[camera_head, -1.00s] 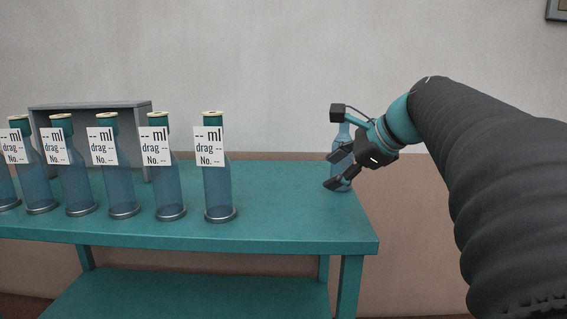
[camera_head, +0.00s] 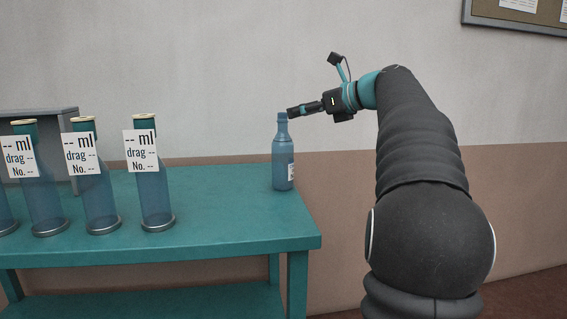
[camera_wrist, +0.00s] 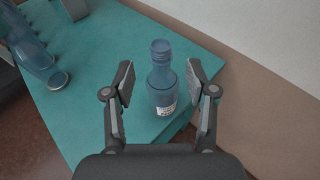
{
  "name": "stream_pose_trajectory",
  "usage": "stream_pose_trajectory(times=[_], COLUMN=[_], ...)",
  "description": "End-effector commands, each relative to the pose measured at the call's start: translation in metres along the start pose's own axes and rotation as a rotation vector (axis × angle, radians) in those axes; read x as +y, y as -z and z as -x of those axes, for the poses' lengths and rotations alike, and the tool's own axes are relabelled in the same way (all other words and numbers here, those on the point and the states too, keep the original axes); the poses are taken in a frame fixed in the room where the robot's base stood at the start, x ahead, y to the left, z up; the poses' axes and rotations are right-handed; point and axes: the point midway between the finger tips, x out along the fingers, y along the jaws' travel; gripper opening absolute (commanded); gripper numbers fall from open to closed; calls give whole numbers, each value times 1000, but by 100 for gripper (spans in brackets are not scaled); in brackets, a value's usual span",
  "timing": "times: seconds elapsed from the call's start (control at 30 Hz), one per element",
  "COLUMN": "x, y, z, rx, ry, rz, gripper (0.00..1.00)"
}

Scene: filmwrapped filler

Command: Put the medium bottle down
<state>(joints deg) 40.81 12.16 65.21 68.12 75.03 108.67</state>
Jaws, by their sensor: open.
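The medium bottle (camera_head: 283,158) is blue with a white label and stands upright on the teal table (camera_head: 230,222) near its right end. It also shows in the wrist view (camera_wrist: 162,84), ahead of and between the open fingers. My gripper (camera_head: 290,110) is open and empty, beside the bottle's neck on its right in the head view. In the wrist view my gripper (camera_wrist: 160,84) shows a gap between each finger and the bottle.
Several larger blue bottles with white tags, such as this one (camera_head: 155,195), stand in a row at the left of the table. A grey box (camera_head: 70,120) stands behind them. A notice board (camera_head: 515,14) hangs on the wall. The tabletop between the row and the medium bottle is clear.

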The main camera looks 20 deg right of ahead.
Motion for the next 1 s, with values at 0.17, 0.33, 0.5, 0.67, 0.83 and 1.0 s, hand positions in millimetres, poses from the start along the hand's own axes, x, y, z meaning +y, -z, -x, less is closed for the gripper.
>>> stream_pose_trajectory(times=[0.17,0.33,0.5,0.67,0.83,1.0], x=[0,0,0,0,-1,-1], y=[0,0,1,0,-1,-1], z=[-13,-22,-45,-64,-66,-66], rx=[0,0,1,1,1,1], ry=[-1,-2,-3,-2,0,0], rz=[1,1,1,1,1,1], gripper=[57,57,57,57,57,34])
